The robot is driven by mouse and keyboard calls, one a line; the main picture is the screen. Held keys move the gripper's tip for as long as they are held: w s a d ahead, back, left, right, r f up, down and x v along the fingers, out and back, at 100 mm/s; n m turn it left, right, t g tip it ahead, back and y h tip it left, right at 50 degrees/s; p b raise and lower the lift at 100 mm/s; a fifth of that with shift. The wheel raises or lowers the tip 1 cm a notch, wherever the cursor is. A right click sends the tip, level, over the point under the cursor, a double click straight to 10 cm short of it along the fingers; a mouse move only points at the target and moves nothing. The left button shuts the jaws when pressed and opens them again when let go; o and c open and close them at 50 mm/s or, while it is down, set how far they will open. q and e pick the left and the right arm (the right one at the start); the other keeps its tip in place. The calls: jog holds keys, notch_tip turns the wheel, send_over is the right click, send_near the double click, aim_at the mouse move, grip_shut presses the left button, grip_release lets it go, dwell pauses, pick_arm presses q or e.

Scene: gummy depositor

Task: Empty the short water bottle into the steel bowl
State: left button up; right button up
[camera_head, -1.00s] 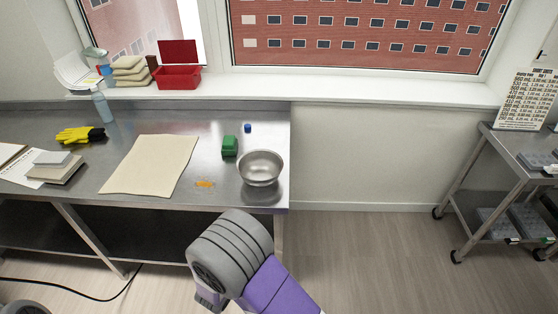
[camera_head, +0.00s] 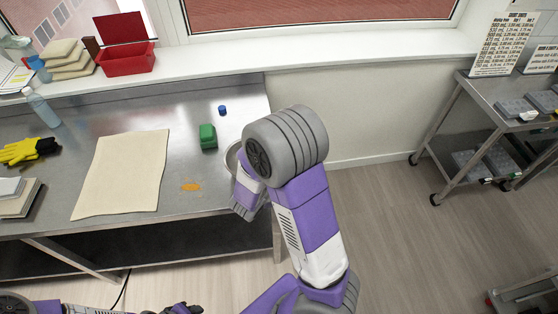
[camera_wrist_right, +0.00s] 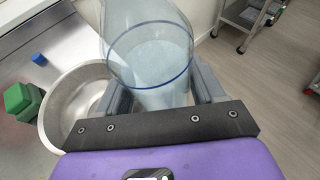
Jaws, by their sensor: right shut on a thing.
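The steel bowl (camera_head: 232,158) is mostly hidden behind my right arm in the head view. In the right wrist view the bowl (camera_wrist_right: 57,104) shows at the left, beside the bottle. My right gripper (camera_wrist_right: 162,88) is shut on a clear bottle (camera_wrist_right: 148,40) with a blue ring and pale, bluish contents. The bottle is right of the bowl in that view; I cannot tell its exact tilt or whether water is flowing. In the head view the right gripper (camera_head: 247,190) is at the table's front right edge, its fingers hidden. My left gripper (camera_head: 184,309) barely shows at the bottom edge.
A green block (camera_head: 208,137) and a blue cap (camera_head: 222,110) sit behind the bowl. A beige mat (camera_head: 122,175), an orange patch (camera_head: 190,186), yellow gloves (camera_head: 22,151) and another bottle (camera_head: 42,108) are leftward. A metal cart (camera_head: 480,95) stands right, across open floor.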

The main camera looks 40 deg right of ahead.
jog(key=shift+w+r+n+g+p, duration=0.4)
jog(key=shift+n+p, duration=0.2)
jog(key=shift+p, duration=0.9)
jog(key=shift+a, duration=0.1)
jog(key=shift+w+r+n+g+p, duration=0.15)
jog(key=shift+n+g+p, duration=0.2)
jog(key=shift+p, duration=0.5)
jog(key=shift+w+a+r+n+p, duration=0.15)
jog(key=shift+n+p, duration=0.3)
jog(key=shift+p, duration=0.4)
jog(key=shift+w+g+h+p, duration=0.1)
jog(key=shift+g+h+p, duration=0.15)
jog(key=shift+h+p, duration=0.15)
jog(key=shift+w+n+g+p, duration=0.3)
jog(key=shift+n+p, duration=0.3)
jog(key=shift+p, duration=0.2)
